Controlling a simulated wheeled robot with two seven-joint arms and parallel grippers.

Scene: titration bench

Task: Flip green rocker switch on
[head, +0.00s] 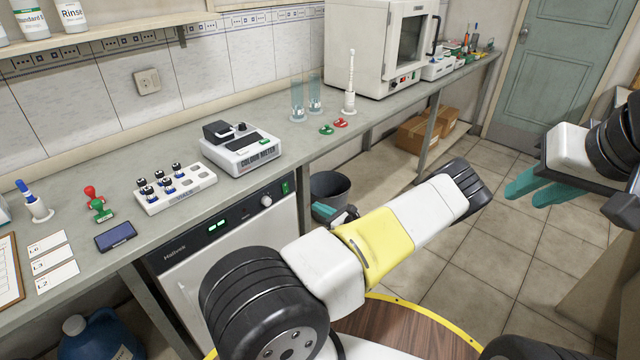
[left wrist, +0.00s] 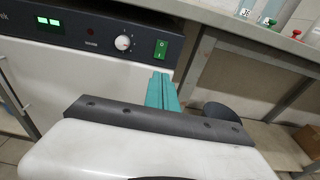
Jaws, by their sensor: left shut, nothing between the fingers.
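The green rocker switch (head: 285,188) is at the right end of the dark control panel on the white under-bench appliance. In the left wrist view the green switch (left wrist: 161,48) is upright, with faint marks on its face. My left gripper (head: 320,209) is partly hidden behind my own arm, just right of and below the switch. In the left wrist view its teal fingers (left wrist: 161,78) are shut together and empty, with tips just below the switch in the picture. Contact is not visible. My right gripper (head: 524,194) is open and empty, far right over the floor.
A white knob (head: 266,201) and a lit green display (head: 217,224) share the panel. The bench top (head: 290,155) overhangs it. A dark bin (head: 330,187) stands right of the appliance. The colour meter (head: 240,150) and vial rack (head: 176,190) stand above.

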